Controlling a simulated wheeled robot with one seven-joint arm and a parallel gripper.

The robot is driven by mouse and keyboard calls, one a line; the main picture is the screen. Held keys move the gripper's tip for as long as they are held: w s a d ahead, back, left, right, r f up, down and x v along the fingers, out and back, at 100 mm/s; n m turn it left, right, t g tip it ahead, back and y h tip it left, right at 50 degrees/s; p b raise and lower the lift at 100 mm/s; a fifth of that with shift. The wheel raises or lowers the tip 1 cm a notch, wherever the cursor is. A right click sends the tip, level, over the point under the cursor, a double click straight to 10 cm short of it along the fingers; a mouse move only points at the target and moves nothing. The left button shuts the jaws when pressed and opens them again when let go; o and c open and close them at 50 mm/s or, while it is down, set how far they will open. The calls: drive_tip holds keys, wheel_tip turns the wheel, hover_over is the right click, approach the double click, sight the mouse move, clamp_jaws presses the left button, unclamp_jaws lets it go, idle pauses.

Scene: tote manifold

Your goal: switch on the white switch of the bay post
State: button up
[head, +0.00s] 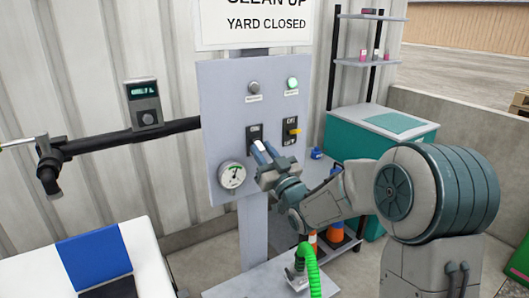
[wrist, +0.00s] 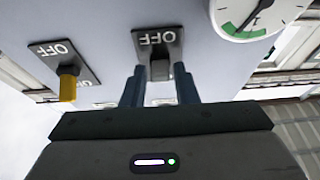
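The bay post's grey panel (head: 225,110) stands upright ahead of me. The white switch (head: 258,145) is on a dark plate on its left side. It also shows in the wrist view (wrist: 160,71), where the plate's OFF label appears upside down. My gripper (head: 265,152) is at this switch, its blue fingers pointing at the panel. In the wrist view my gripper (wrist: 158,73) has its two fingers apart, one on either side of the white lever, with gaps showing. The fingers partly hide the switch in the head view.
A yellow switch (head: 294,131) sits to the right of the white one. Above them are a grey lamp (head: 253,87) and a lit green lamp (head: 292,84). A round gauge (head: 232,175) is at the panel's lower left.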

clamp_jaws()
drive_tip(key=shift+r, duration=0.15)
drive_tip(key=r+g+h+p, duration=0.1)
drive_tip(key=g+p, duration=0.1)
drive_tip(key=p, duration=0.1)
drive_tip(key=shift+s+d+r+p, duration=0.1)
drive_tip(key=shift+r+p, duration=0.1)
drive_tip(key=shift+p, duration=0.15)
drive_tip(key=r+g+h+p, duration=0.1)
drive_tip(key=p, duration=0.3)
drive_tip(key=shift+g+h, duration=0.3)
drive_tip(key=g+h+p, duration=0.1)
drive_tip(key=p, duration=0.4)
drive_tip(key=r+g+h+p, duration=0.1)
drive_tip(key=g+p, duration=0.1)
drive_tip(key=p, duration=0.2)
drive_tip(key=shift+r+p, duration=0.25)
drive_tip(key=shift+p, duration=0.1)
drive_tip(key=p, duration=0.2)
drive_tip(key=g+h+p, duration=0.1)
drive_tip(key=p, duration=0.1)
drive_tip(key=shift+w+r+g, duration=0.1)
drive_tip(key=shift+w+g, duration=0.15)
drive_tip(key=shift+g, duration=0.05)
drive_tip(key=shift+a+p, duration=0.2)
drive_tip(key=shift+p, duration=0.7)
